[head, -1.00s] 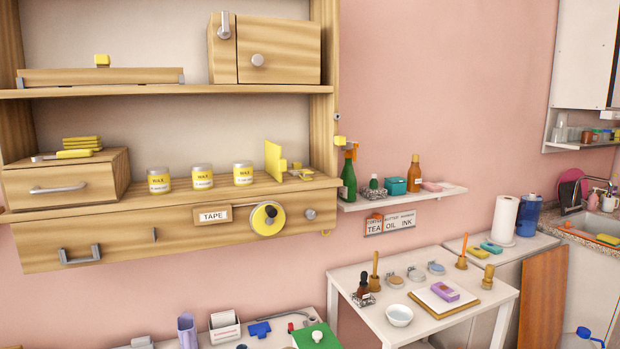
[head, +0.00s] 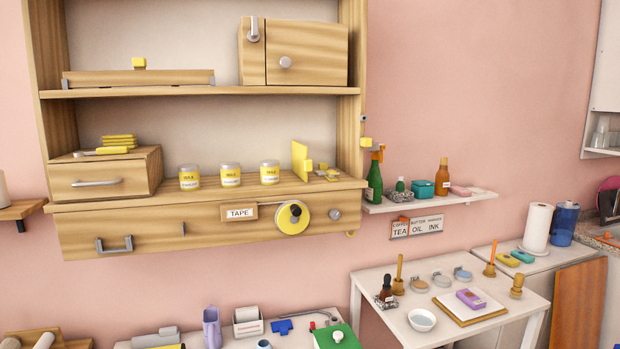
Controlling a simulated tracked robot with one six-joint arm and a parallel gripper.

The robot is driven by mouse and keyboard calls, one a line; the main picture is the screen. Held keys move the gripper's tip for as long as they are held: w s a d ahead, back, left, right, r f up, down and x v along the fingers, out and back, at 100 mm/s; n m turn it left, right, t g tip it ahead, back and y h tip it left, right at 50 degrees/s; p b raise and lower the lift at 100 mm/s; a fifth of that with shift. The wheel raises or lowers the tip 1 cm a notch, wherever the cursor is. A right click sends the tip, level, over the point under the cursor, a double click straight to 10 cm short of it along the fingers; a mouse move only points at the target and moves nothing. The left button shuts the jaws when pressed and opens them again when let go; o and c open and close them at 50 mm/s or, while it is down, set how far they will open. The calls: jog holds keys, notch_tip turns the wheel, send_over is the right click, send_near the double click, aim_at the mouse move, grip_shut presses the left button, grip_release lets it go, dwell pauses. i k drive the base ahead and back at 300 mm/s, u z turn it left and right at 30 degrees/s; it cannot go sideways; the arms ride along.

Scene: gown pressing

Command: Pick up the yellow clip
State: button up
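I cannot tell for sure which yellow thing is the clip. Small yellow pieces (head: 323,166) lie at the right end of the wooden cabinet's lower shelf (head: 225,200), beside an upright yellow plate (head: 300,160). Another small yellow block (head: 365,142) sticks out from the cabinet's right side. A yellow block (head: 139,62) sits on a wooden piece on the upper shelf. Several flat yellow pieces (head: 118,141) are stacked on the small drawer box at left. My gripper is not in view.
Three wax jars (head: 230,175) stand along the lower shelf. A tape roll (head: 292,217) hangs on the front below. A small wall shelf (head: 430,201) with bottles is at right. A white table (head: 370,285) with brushes and a bowl (head: 421,321) stands below it.

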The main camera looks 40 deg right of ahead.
aim_at(331, 176)
jog(key=u, duration=1.5)
jog(key=k, duration=1.1)
jog(key=z, duration=1.95)
